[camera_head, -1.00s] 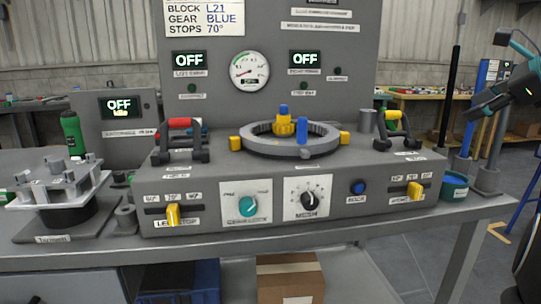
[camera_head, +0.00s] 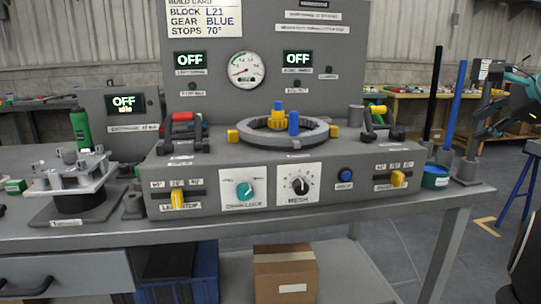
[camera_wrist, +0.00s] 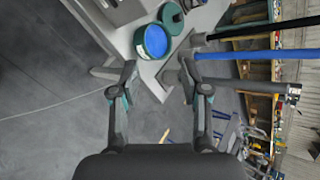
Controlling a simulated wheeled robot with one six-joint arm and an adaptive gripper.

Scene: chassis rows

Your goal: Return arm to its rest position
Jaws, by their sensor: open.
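My gripper shows in the wrist view (camera_wrist: 158,82) with its two fingers spread wide and nothing between them. Past the fingertips, and apart from them, are the bench corner and a teal tub with blue inside (camera_wrist: 154,41). In the head view my arm (camera_head: 505,95) is at the right edge, beyond the right end of the bench, raised above bench height and partly cut off by the frame. The gripper's fingers are hard to make out there.
The grey fixture (camera_head: 290,185) with ring, knobs and sliders stands on the bench. A teal tub (camera_head: 436,175) and upright black (camera_head: 434,90) and blue (camera_head: 455,105) poles stand near its right end. Open floor (camera_head: 400,240) lies right of the bench. A cardboard box (camera_head: 285,273) is underneath.

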